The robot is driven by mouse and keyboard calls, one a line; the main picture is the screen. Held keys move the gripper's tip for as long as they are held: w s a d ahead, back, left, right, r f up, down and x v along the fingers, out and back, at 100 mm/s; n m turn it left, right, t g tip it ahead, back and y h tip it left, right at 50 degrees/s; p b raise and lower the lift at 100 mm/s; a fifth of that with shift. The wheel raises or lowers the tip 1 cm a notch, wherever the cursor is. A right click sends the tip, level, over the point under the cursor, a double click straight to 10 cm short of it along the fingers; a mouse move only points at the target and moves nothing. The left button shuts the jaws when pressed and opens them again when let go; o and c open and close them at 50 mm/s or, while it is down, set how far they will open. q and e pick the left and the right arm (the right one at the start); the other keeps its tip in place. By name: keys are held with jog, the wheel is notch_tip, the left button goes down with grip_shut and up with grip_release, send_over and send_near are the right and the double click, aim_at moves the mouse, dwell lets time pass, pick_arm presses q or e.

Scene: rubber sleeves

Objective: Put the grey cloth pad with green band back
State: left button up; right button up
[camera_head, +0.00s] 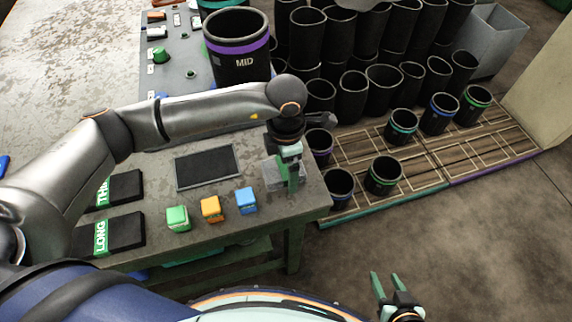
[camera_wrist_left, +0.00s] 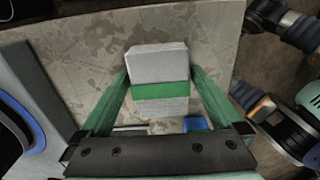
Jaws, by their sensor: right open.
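The grey cloth pad with the green band (camera_wrist_left: 160,66) shows in the left wrist view, between the green fingers of my left gripper (camera_wrist_left: 160,85). The fingers meet its two sides, and the band runs across its lower part. In the head view my left gripper (camera_head: 289,172) points down over the right end of the workbench. A pale grey shape (camera_head: 271,178) shows around its fingertips there; I cannot tell whether it is pad or tray. My right gripper (camera_head: 385,289) is open and empty over the floor at the bottom right.
On the workbench are a dark rectangular mat (camera_head: 207,166), a green cube (camera_head: 178,218), an orange cube (camera_head: 211,209), a blue cube (camera_head: 246,200) and a black LONG pad (camera_head: 122,232). A large MID sleeve (camera_head: 237,66) stands behind. Several black sleeves stand on the floor pallets to the right.

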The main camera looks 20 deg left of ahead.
aim_at(285, 167)
pick_arm(q)
jog(key=shift+r, duration=0.15)
notch_tip(285, 167, up, 12)
dwell(0.6)
jog(key=shift+a, duration=0.1)
